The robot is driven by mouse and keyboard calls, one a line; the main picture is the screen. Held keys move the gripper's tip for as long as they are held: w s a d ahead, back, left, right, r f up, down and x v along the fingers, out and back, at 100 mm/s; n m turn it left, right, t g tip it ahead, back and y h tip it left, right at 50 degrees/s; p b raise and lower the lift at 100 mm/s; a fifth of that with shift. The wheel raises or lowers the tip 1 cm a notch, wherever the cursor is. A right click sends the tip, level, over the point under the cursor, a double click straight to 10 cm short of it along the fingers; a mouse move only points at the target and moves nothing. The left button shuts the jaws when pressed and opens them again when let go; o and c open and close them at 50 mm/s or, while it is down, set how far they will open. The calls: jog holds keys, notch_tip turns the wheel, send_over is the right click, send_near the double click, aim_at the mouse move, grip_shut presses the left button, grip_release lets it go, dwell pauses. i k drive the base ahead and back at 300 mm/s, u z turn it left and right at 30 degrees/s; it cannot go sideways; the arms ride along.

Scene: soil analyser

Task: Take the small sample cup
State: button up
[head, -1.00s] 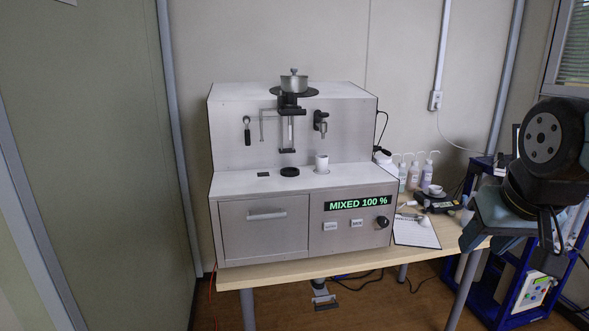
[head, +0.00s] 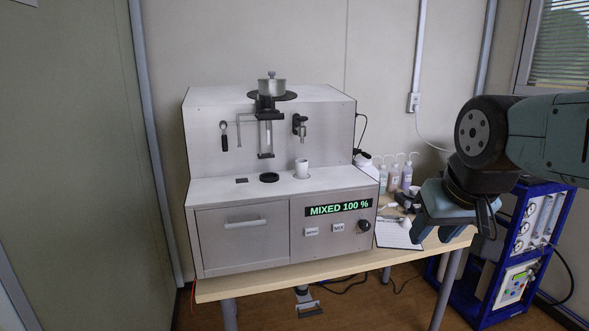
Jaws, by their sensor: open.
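A small white cup (head: 301,169) stands upright on the ledge of the grey soil analyser (head: 240,190), under a dark spout and right of a round black disc. I cannot tell from the pictures which is the sample cup. My gripper (head: 450,228) is at the right, open and pointing down, apart from both. Nothing shows between its fingers, though they are seen poorly.
The analyser's screen (head: 338,208) reads "MIXED 100 %". A lidded metal pot (head: 271,86) sits on top. Pump bottles (head: 400,174) and a clipboard (head: 398,233) are on the table right of it. A blue rack (head: 515,245) stands at the right.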

aim_at(301, 164)
jog(key=i, duration=0.85)
jog(key=z, duration=0.05)
